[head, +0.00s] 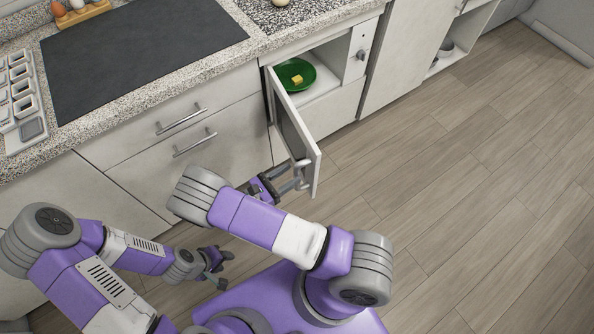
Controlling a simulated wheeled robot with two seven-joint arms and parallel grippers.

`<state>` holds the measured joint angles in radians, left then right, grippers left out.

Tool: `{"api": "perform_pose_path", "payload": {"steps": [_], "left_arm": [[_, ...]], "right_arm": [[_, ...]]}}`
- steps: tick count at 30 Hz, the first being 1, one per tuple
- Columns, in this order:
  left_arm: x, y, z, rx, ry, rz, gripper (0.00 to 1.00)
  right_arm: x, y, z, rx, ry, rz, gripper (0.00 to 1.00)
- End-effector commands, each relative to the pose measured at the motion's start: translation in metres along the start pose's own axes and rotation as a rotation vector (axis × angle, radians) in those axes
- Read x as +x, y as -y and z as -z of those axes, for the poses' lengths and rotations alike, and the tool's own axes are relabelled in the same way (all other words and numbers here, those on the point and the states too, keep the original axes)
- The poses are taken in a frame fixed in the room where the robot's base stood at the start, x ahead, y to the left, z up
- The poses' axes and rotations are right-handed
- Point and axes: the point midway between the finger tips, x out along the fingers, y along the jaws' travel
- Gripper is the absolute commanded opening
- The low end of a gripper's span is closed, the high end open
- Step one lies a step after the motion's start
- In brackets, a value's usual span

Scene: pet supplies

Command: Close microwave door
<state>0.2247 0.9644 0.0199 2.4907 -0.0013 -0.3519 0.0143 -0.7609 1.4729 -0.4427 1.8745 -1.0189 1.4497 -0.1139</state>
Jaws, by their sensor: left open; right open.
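The microwave (356,50) is a white built-in unit under the counter, with a knob on its right panel. Its door (312,153) stands wide open, hinged on the left and swung out over the floor. Inside is a green plate (309,81) with a small yellow block (297,79) on it. My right gripper (299,178) is open at the free edge of the door, beside the handle; I cannot tell whether it touches. My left gripper (222,270) is open and empty, low at the left, away from the door.
A granite counter (205,72) with a black cooktop (145,50) runs above drawers with metal handles (195,142) left of the microwave. Eggs on a wooden holder (82,14) stand at the back left. The wooden floor (470,190) is clear to the right.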

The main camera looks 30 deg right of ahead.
Motion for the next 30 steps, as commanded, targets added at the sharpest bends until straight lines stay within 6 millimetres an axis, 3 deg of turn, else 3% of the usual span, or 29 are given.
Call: {"api": "perform_pose_path", "payload": {"steps": [7, 17, 26, 30], "left_arm": [[0.007, 0.003, 0.0, 0.0, 0.0, 0.0, 0.43], [0.007, 0.003, 0.0, 0.0, 0.0, 0.0, 0.43], [0.007, 0.003, 0.0, 0.0, 0.0, 0.0, 0.43], [0.007, 0.003, 0.0, 0.0, 0.0, 0.0, 0.43]], "right_arm": [[0.031, 0.001, 0.001, 0.0, -0.002, 0.003, 0.46], [0.036, 0.001, 0.001, 0.0, -0.004, 0.003, 0.46], [0.036, 0.001, 0.001, 0.0, -0.004, 0.002, 0.03], [0.036, 0.001, 0.001, 0.0, -0.004, 0.002, 0.0]]}}
